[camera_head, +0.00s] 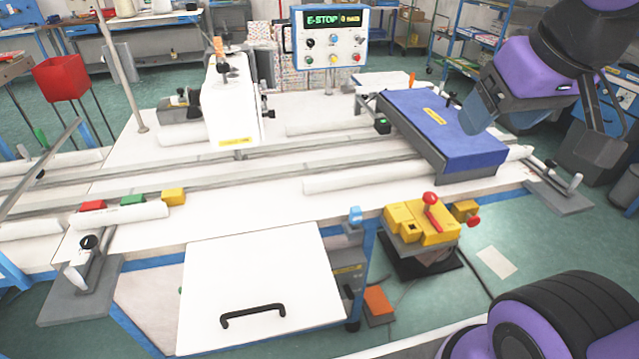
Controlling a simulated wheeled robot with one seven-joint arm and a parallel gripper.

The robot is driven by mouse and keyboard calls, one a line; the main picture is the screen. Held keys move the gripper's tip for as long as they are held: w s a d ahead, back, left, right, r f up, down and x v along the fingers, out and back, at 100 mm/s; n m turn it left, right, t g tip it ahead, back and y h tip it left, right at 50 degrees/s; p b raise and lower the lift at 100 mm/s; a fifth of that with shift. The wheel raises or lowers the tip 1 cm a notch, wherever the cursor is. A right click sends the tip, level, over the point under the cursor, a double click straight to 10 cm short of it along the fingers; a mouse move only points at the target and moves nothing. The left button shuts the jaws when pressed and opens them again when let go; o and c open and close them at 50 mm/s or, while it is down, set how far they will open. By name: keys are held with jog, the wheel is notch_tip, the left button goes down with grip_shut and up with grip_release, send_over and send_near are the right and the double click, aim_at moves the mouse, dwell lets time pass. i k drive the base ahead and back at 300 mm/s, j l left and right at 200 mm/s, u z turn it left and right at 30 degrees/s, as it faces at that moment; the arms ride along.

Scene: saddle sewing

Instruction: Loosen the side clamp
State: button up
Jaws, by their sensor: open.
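Two clamp-like fittings stand at the table's ends; I cannot tell which one the task calls the side clamp. The left fitting (88,258) has a black knob on an upright post above a grey plate. My gripper (540,135) is at the upper right. Its two fingers are wide apart with nothing between them. In the picture it is above the right fitting and right of the blue pad, apart from the fitting.
A blue-topped pad (450,125) lies on the table's right part. A yellow control box (425,222) with a red lever stands in front. A white sewing head (232,100) and an E-STOP panel (330,38) stand behind. The white drawer front (255,275) has a black handle.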

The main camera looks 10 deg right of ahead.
aim_at(89, 242)
jog(key=j, duration=4.45)
jog(key=i+z, duration=0.05)
jog(key=i, duration=0.1)
